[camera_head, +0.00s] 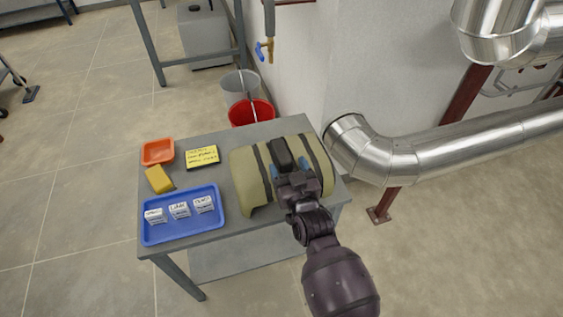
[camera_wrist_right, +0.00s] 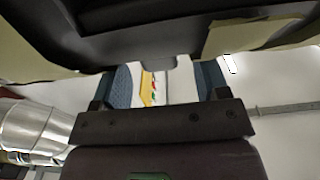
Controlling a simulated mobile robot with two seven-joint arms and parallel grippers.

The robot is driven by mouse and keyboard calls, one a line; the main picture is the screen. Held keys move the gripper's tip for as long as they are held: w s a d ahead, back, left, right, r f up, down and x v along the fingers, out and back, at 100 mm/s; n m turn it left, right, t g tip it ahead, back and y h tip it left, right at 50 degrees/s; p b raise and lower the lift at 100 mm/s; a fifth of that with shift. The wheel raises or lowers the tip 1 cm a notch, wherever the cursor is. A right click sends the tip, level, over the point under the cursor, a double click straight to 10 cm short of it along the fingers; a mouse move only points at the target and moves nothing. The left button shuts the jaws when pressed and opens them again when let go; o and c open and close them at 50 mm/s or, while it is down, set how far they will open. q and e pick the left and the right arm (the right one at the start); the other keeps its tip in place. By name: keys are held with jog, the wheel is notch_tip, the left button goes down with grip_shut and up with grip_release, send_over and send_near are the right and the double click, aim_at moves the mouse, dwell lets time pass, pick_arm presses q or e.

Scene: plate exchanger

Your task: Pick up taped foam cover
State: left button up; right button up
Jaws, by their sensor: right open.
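The taped foam cover (camera_head: 242,168) is a beige, curved shell with dark tape bands, lying on the right side of the grey table. A black block (camera_head: 281,152) like a handle sits on its top. My right gripper (camera_head: 290,167) is open, with blue finger pads at the near end of this block; the arm hides part of the cover. In the right wrist view, the open fingers (camera_wrist_right: 163,82) point toward the dark block (camera_wrist_right: 180,18), with the beige cover (camera_wrist_right: 262,35) on both sides. Whether the fingers touch it cannot be told. My left gripper is not in view.
On the grey table (camera_head: 232,222) are a blue tray (camera_head: 183,232) with several small white boxes, a yellow block (camera_head: 159,180), an orange bin (camera_head: 157,151) and a yellow note (camera_head: 202,156). A red bucket (camera_head: 251,113) stands behind; a metal pipe (camera_head: 450,150) runs at right.

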jog(key=shift+w+a, duration=0.2)
jog(key=shift+w, duration=0.3)
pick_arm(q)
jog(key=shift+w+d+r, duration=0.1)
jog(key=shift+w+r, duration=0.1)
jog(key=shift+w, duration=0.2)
pick_arm(e)
jog(key=shift+w, duration=0.1)
